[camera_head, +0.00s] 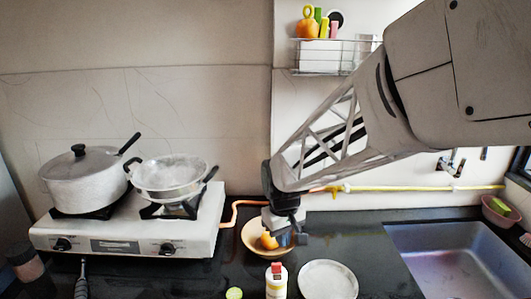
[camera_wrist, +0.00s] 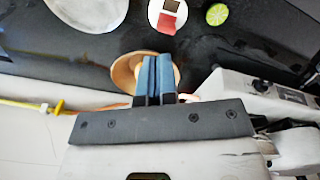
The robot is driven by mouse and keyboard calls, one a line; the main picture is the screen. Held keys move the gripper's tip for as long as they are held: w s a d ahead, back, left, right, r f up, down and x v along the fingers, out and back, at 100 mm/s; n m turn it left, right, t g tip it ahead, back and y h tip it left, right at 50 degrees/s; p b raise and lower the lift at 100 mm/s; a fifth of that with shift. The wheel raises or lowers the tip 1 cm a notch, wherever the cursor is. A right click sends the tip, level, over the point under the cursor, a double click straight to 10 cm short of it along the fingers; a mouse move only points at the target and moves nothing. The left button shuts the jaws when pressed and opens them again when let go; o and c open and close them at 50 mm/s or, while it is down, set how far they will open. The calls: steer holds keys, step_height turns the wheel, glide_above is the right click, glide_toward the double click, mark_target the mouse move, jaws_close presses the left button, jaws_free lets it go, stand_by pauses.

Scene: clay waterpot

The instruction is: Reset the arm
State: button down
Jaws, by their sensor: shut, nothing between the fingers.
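My arm reaches in from the upper right in the head view, and my gripper (camera_head: 284,240) points down over a tan bowl (camera_head: 251,236) on the dark counter. An orange item (camera_head: 268,240) shows in or at the bowl, partly behind the gripper. In the wrist view, the blue fingers of my gripper (camera_wrist: 155,60) are shut together with nothing between them. They cover the middle of the tan bowl (camera_wrist: 123,72). I cannot tell the exact height of the fingertips above the bowl.
A white stove (camera_head: 130,240) with a lidded pot (camera_head: 85,180) and a steel pan (camera_head: 172,178) stands left. A bottle (camera_head: 276,283), a cut lime (camera_head: 234,293) and a white plate (camera_head: 328,280) are in front. A sink (camera_head: 455,262) lies right. A wire rack (camera_head: 322,58) hangs above.

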steer(key=s+d+r+m, duration=0.2)
steer(key=s+d+r, duration=0.1)
steer(key=s, duration=0.4)
steer(key=s+d+r+m+t, duration=0.1)
steer(key=s+d+r+m, duration=0.1)
steer(key=s+d, duration=0.4)
steer(key=s+d+r+m+t, duration=0.1)
steer(key=s+d+r, duration=0.2)
steer(key=s, duration=0.6)
steer(key=shift+s+d+r+m, duration=0.3)
steer(key=shift+d+m, duration=0.1)
steer(key=shift+d, duration=0.4)
